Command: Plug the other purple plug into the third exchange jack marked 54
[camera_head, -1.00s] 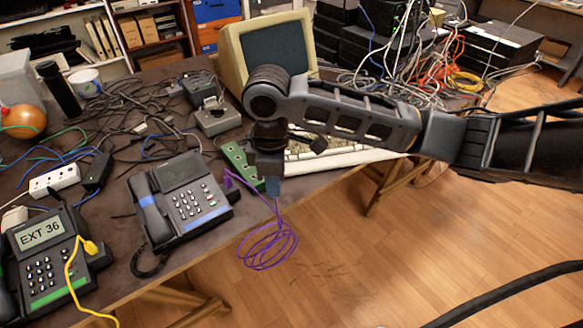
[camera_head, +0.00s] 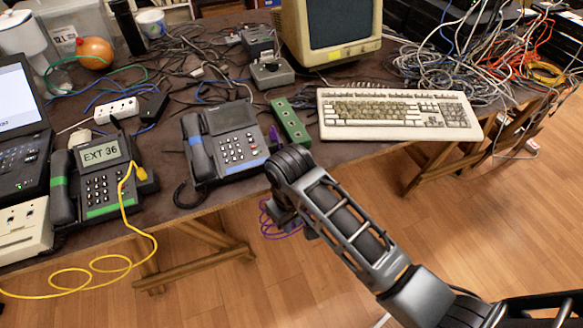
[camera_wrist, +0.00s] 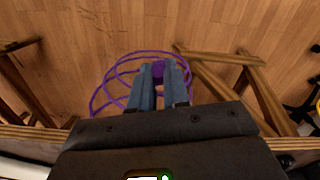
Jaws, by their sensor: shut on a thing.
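My gripper (camera_wrist: 160,82) is shut on a purple plug (camera_wrist: 158,70), which shows between the two blue-grey fingers in the wrist view. The purple cable (camera_wrist: 108,82) hangs in loose loops below it, over the floor. In the head view my arm mostly hides the gripper, just off the table's front edge; part of the purple loops (camera_head: 268,222) shows beside it. A green block with a row of small openings (camera_head: 290,122) lies between the phone and the keyboard. A bit of purple (camera_head: 272,133) shows at its left side. No marking 54 is readable.
A desk phone (camera_head: 228,140) stands left of the green block and a keyboard (camera_head: 395,114) right of it. A second phone reads EXT 36 (camera_head: 100,152), with a yellow cable (camera_head: 122,205). Tangled cables cover the table's back. Wooden trestle legs (camera_head: 205,262) stand under the table.

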